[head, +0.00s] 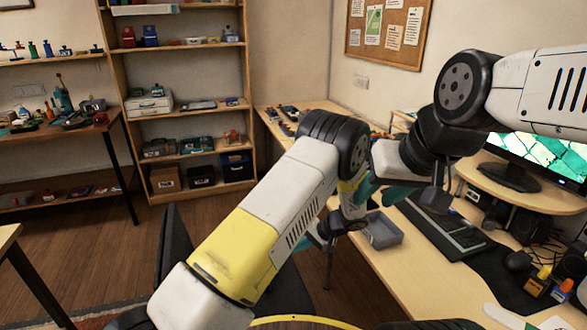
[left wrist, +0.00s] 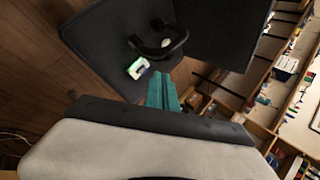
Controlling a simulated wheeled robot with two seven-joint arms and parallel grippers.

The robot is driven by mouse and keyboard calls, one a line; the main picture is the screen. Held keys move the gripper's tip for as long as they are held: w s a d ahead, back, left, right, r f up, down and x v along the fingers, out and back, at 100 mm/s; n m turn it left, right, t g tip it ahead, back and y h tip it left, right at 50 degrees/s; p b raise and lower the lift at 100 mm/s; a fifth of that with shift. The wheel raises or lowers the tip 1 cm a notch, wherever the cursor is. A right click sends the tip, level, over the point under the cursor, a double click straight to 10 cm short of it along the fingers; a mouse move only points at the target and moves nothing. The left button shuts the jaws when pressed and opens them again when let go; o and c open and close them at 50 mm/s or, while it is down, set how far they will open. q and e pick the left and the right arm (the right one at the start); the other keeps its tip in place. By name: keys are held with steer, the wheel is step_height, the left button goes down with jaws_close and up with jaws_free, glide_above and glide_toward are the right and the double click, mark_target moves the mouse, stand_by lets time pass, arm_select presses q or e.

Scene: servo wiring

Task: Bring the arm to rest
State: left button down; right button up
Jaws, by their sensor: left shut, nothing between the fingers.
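My left arm reaches up from the bottom of the head view and bends at its elbow. Its lower part is largely hidden there. In the left wrist view my left gripper (left wrist: 162,90) has its teal fingers together, with nothing between them. Beyond them is a dark, flat surface that looks like a chair seat, apart from the fingers. My right arm enters the head view from the upper right. The teal part of my right gripper (head: 367,189) shows behind my left elbow, over the desk's near-left edge. Its fingertips are partly hidden, so its opening is unclear.
A dark chair (head: 176,249) stands left of my left arm. Open floor lies left, before the shelf (head: 191,108).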

arm_select(q)
steer(key=s+a+r+n+g+h, duration=0.1)
steer(key=s+a+r+n+h, duration=0.25)
steer(key=r, duration=0.95)
steer(key=s+a+r+m+h, duration=0.15)
steer(key=s+a+r, duration=0.25)
steer(key=a+r, duration=0.55)
steer(key=s+a+r+n+t+h, duration=0.1)
steer(key=s+r+t+h, duration=0.3)
steer(key=s+r, duration=1.2)
steer(key=s+a+h, duration=0.1)
steer(key=s, duration=0.3)
steer(key=shift+a+r+n, duration=0.25)
steer(key=shift+a+n, duration=0.05)
steer(key=shift+n, duration=0.1)
